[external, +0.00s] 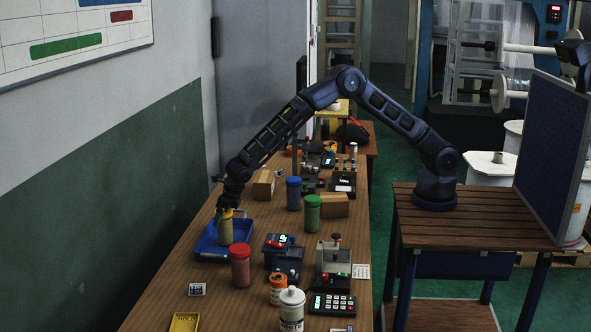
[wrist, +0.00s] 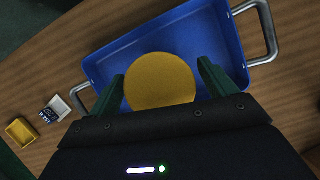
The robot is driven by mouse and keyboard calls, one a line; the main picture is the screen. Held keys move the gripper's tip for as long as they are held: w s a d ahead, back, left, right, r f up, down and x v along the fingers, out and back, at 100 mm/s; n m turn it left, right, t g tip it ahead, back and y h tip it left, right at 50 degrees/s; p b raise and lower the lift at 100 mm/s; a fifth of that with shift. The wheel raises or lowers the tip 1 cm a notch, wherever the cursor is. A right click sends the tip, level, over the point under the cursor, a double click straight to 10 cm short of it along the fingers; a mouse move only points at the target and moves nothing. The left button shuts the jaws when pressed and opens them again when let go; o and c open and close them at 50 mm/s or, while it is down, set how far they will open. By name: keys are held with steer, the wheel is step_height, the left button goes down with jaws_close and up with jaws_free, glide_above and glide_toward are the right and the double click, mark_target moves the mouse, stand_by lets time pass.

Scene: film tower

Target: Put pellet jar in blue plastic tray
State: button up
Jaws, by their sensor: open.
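My gripper (external: 228,207) is at the jar's top, pointing down. My gripper (wrist: 160,72) is open, with a gap visible between the fingers and the jar top. The jar's lower part is hidden in the wrist view.
A red jar (external: 240,265) stands close right of the tray. Blue (external: 293,193) and green (external: 312,213) jars and cardboard boxes (external: 263,185) stand further back. A small card (external: 197,289) and a yellow tray (external: 185,322) lie nearer. The wall is close on the left.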

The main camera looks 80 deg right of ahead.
steer(key=d+v, duration=0.1)
steer(key=v, duration=1)
steer(key=shift+a, duration=0.5)
steer(key=s+d+r+m, duration=1.6)
steer(key=s+d+r, duration=0.6)
steer(key=s+r, duration=0.2)
steer(key=s+d+m, duration=0.3)
steer(key=s+m, duration=0.3)
steer(key=s, duration=0.4)
steer(key=s+d+m, duration=0.4)
steer(key=s+m, duration=0.2)
steer(key=s, duration=0.5)
steer(key=s+d+f+m+y, duration=0.1)
steer(key=s+d+m, duration=0.2)
steer(key=s, duration=0.8)
steer(key=m, duration=0.2)
steer(key=shift+s+d+m, duration=0.2)
steer(key=shift+d+m, duration=0.2)
